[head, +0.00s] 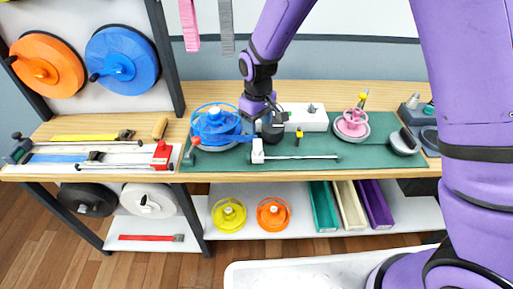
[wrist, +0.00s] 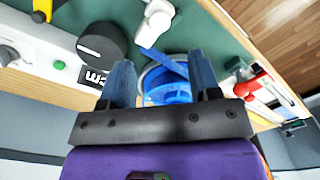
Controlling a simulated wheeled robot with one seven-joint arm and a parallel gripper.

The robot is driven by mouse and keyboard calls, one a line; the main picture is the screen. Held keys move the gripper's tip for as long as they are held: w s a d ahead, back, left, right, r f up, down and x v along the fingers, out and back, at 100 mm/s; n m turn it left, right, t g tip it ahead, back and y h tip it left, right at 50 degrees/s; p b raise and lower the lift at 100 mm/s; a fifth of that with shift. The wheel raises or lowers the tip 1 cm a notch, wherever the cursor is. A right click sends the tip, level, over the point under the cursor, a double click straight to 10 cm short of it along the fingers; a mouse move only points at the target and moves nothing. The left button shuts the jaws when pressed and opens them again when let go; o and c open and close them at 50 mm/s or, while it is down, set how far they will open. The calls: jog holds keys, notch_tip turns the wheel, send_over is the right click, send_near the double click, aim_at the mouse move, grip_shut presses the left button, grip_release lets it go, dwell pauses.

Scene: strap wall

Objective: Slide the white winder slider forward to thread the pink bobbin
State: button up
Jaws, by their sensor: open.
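The white winder slider (head: 258,153) stands at the left end of a thin rail along the front of the green mat. It also shows in the wrist view (wrist: 156,20), beyond my fingers. The pink bobbin (head: 351,123) sits on a grey round base at the right of the mat. A blue reel (head: 214,124) stands at the left, and a blue strap (head: 228,138) runs from it towards the slider. My gripper (wrist: 162,78) is open and empty, above the mat near the blue reel, which shows between its fingers. The pink bobbin is outside the wrist view.
A black round block (wrist: 102,45) stands close to my gripper, beside a white box (head: 308,119). A grey disc (head: 403,142) lies right of the pink bobbin. A white tray with a red clamp (head: 162,153) is at the left. The mat between slider and pink bobbin looks mostly clear.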

aim_at(258, 147)
notch_tip(258, 147, down, 10)
jog(key=shift+r, duration=0.2)
jog(key=shift+c, duration=0.3)
jog(key=shift+d, duration=0.1)
grip_shut()
